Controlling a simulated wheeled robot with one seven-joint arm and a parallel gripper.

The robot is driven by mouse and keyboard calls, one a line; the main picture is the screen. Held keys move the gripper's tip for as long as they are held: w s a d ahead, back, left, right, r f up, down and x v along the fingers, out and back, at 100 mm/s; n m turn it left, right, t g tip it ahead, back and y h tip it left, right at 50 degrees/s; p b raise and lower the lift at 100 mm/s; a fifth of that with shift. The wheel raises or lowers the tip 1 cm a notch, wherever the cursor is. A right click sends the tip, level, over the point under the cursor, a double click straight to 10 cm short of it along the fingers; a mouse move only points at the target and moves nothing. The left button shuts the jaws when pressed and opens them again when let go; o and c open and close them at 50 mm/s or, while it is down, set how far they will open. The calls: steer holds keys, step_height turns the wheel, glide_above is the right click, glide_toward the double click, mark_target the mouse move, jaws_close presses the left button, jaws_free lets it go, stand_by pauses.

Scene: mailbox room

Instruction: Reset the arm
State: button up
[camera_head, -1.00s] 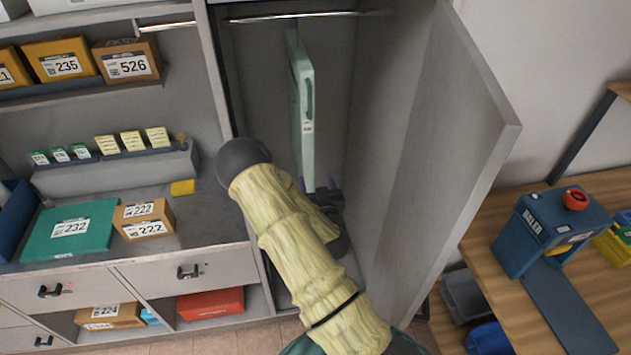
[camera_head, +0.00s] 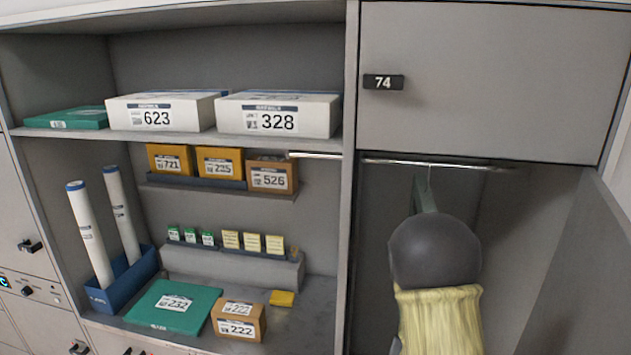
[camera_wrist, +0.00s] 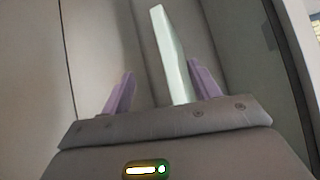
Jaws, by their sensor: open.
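In the wrist view my gripper (camera_wrist: 163,95) has its two purple fingers spread apart. A pale green flat case (camera_wrist: 172,55) stands between the fingers in that view, with gaps on both sides; I cannot tell its distance. In the head view my arm's dark joint and yellow sleeve are in front of the open locker on the right and cover most of the case. Only the top of the case (camera_head: 424,194) shows, hanging from the locker's rod (camera_head: 440,165). My gripper itself is hidden in the head view.
The locker's open door (camera_head: 585,275) stands to the right. A closed compartment marked 74 (camera_head: 490,85) is above. Shelves on the left hold white boxes (camera_head: 277,114), small boxes (camera_head: 220,162), a green parcel (camera_head: 172,306) and white tubes in a blue holder (camera_head: 112,290).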

steer(key=s+a+r+n+g+y, duration=0.1)
steer(key=s+a+r+n+g, duration=0.1)
steer(key=s, duration=0.7)
steer(key=s+a+r+n+g+y, duration=0.2)
steer(key=s+a+r, duration=0.4)
steer(key=s, duration=0.3)
steer(key=n+g, duration=0.1)
steer(key=g, duration=0.1)
steer(key=shift+a+r+g, duration=0.15)
steer(key=shift+a+g, duration=0.05)
steer(key=shift+g, duration=0.1)
